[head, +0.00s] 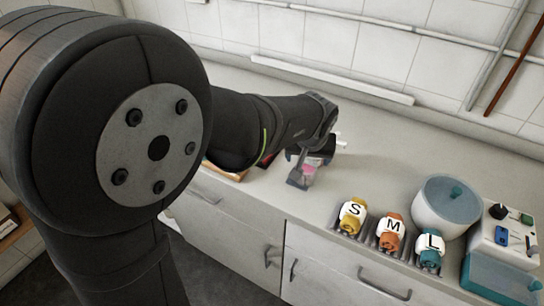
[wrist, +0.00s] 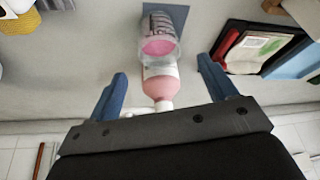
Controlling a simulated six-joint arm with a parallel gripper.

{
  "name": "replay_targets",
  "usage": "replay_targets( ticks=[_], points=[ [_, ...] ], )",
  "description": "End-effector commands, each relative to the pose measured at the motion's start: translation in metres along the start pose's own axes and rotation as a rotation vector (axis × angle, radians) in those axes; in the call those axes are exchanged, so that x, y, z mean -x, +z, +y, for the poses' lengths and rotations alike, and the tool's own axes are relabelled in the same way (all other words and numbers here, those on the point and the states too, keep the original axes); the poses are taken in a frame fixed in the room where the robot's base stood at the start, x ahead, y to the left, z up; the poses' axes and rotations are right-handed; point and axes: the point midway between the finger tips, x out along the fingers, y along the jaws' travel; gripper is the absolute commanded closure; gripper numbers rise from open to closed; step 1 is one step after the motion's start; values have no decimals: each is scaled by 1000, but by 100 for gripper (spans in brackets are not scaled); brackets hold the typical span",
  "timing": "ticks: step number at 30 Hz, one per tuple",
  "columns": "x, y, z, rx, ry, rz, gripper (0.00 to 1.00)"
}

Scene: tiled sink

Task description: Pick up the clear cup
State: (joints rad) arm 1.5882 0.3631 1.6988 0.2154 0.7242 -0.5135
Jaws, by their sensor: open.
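The clear cup (wrist: 147,38) shows in the wrist view at top centre, with pink showing in its round end and dark markings on its side. A pink bottle (wrist: 160,86) is just below it in the picture and overlaps its edge; I cannot tell if they touch. My gripper (wrist: 175,70) is open, its two blue fingers spread left and right of the bottle, with the cup beyond the fingertips. In the head view my gripper (head: 314,154) is low over the counter, and a small pinkish patch shows beside it; the cup is hard to make out there.
A dark-and-red tray (wrist: 230,42) with papers is at right. In the head view, bottles marked S (head: 354,215), M (head: 390,233) and L (head: 430,251) stand in a rack, near a white pot (head: 436,211).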

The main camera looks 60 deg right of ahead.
Motion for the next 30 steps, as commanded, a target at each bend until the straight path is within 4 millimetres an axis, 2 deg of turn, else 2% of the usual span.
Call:
replay_targets(
  ticks=[1,4,13,21,30],
  points=[
    [-11,1,0,0,-1,-3,23],
    [-26,0,0,0,-1,-2,23],
    [-47,1,0,0,-1,-1,23],
    [-83,2,0,2,-1,-2,23],
    [-91,1,0,1,1,1,23]
  ],
)
